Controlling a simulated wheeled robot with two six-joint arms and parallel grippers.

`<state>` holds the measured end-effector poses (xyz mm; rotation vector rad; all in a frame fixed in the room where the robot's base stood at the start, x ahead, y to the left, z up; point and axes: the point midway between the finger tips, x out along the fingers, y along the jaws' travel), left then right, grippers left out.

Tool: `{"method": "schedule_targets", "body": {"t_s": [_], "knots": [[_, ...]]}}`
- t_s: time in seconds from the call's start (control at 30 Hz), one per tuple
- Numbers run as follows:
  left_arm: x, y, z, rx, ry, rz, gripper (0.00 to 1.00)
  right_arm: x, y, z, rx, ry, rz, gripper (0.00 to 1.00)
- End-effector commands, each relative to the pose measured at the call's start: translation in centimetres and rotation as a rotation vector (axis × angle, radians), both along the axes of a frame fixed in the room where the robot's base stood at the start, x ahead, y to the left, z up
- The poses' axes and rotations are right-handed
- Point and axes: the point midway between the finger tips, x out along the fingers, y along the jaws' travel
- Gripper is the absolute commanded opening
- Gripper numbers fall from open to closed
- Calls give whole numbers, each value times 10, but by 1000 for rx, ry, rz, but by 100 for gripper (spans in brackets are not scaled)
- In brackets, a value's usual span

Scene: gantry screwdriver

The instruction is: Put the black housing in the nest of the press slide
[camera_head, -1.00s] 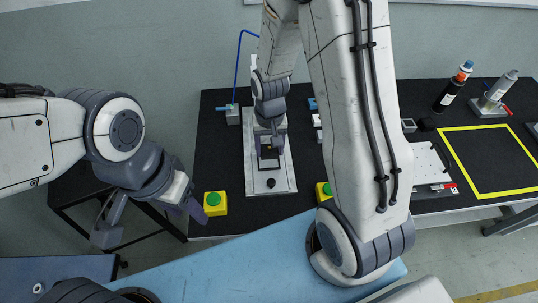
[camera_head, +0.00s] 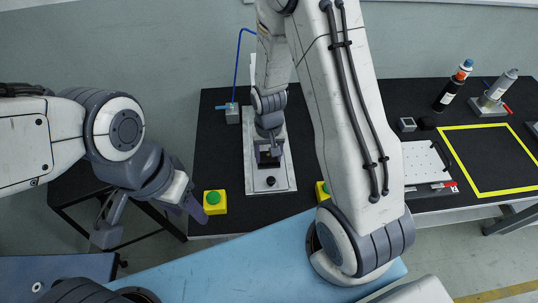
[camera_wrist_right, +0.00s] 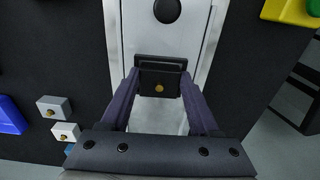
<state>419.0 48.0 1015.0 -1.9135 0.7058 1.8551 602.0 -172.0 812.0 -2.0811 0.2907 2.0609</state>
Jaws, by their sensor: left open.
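The press slide is a light grey plate (camera_head: 284,181) with a black knob (camera_head: 270,181) near its front end. My right gripper (camera_head: 268,147) is over the plate, behind the knob. In the right wrist view its two dark fingers (camera_wrist_right: 160,88) close on both sides of the black housing (camera_wrist_right: 174,84), which shows a brass spot. A black edge lies right against the housing on its knob side; it may be the nest. I cannot tell whether the housing is seated in it. My left gripper (camera_head: 150,222) is open and empty, off the table's left end.
A yellow box with a green button (camera_head: 214,202) stands left of the slide; another (camera_head: 322,190) is partly hidden by my right arm. Small grey blocks (camera_wrist_right: 55,106) and a blue item (camera_wrist_right: 10,116) lie beside the slide. Bottles (camera_head: 452,88) and a yellow-outlined area (camera_head: 490,160) are at right.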

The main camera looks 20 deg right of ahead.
Motion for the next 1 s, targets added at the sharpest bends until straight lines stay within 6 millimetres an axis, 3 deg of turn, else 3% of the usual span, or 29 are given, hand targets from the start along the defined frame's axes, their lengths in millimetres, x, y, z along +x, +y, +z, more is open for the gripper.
{"method": "schedule_targets", "body": {"t_s": [0.1,0.27,0.7,0.9,1.0], "knots": [[0,0,-2,0,0,0,50,-5,1,-6,0,14,0,92],[0,0,4,0,0,0,50,-4,1,6,0,11,0,92],[0,0,8,0,0,0,50,-2,0,98,0,4,-1,92],[0,0,9,0,0,0,50,-3,1,120,0,6,1,92],[0,0,9,0,0,0,50,-9,13,132,3,1,53,92]]}}
